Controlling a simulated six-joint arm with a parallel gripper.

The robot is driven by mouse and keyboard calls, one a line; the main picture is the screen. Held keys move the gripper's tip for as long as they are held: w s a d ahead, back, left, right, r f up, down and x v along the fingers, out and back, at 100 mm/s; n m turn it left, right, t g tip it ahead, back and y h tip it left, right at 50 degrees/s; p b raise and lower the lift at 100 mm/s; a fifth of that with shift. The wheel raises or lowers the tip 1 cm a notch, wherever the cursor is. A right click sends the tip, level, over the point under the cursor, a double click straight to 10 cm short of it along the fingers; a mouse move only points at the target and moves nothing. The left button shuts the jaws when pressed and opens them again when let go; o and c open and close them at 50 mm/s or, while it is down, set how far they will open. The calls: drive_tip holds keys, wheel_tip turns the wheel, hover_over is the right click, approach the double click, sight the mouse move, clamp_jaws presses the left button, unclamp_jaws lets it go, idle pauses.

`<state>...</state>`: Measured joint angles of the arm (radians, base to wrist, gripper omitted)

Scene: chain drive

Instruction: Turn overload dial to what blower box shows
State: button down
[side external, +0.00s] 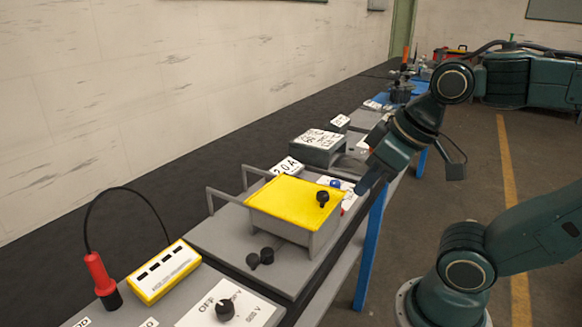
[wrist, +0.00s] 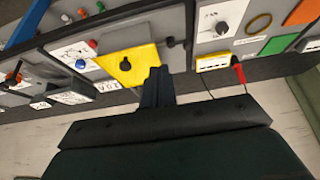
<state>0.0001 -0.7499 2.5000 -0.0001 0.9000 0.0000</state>
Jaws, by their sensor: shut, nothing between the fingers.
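A grey box with a yellow top (side external: 285,205) carries a black dial (side external: 322,198) near its right corner. The yellow top (wrist: 140,55) and dial (wrist: 126,64) also show in the wrist view. I cannot read the dial's setting. A white tag (side external: 287,166) behind the box appears to read 2.0 A. A grey box with lettered labels (side external: 318,141) stands farther back; its text is too small to read. I cannot tell which box is the blower box. My gripper (side external: 364,186) is shut and empty, above and right of the yellow top, apart from the dial. Its fingers (wrist: 157,72) show in the wrist view.
A white OFF panel with a black knob (side external: 225,309) is in front. A yellow meter (side external: 163,272) with a red probe (side external: 101,272) lies left of it. Grey handles (side external: 229,198) rise beside the yellow-topped box. Small black knobs (side external: 260,258) sit before it.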

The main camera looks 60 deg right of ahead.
drive_tip(key=c, duration=2.2)
unclamp_jaws()
drive_tip(key=c, duration=1.5)
unclamp_jaws()
drive_tip(key=shift+w, duration=0.1)
drive_tip(key=o, duration=0.4)
drive_tip(key=shift+w+d+r+m, duration=0.15)
drive_tip(key=shift+w+r+m, duration=0.05)
drive_tip(key=shift+m, duration=0.1)
drive_tip(key=shift+o, duration=0.3)
drive_tip(key=shift+w+d+r+m, duration=0.1)
drive_tip(key=shift+w+d+m, duration=0.05)
drive_tip(key=shift+w+m, duration=0.15)
drive_tip(key=w+d+r+m+g+h, duration=0.1)
drive_tip(key=w+d+m+g, duration=0.2)
drive_tip(key=w+d+m, duration=0.95)
drive_tip(key=w+d+f+m+g, duration=0.1)
drive_tip(key=d+f+m, duration=0.2)
drive_tip(key=d, duration=0.3)
drive_tip(key=w+d+f+m, duration=0.2)
drive_tip(key=d+f+m, duration=0.1)
drive_tip(key=d+m, duration=0.3)
drive_tip(key=w+d+f+m+g+y, duration=0.1)
drive_tip(key=w+d+f+m, duration=0.1)
drive_tip(key=d, duration=0.5)
drive_tip(key=shift+d+f+m+g, duration=0.3)
drive_tip(key=shift+f+m, duration=0.6)
drive_tip(key=shift+m, duration=0.25)
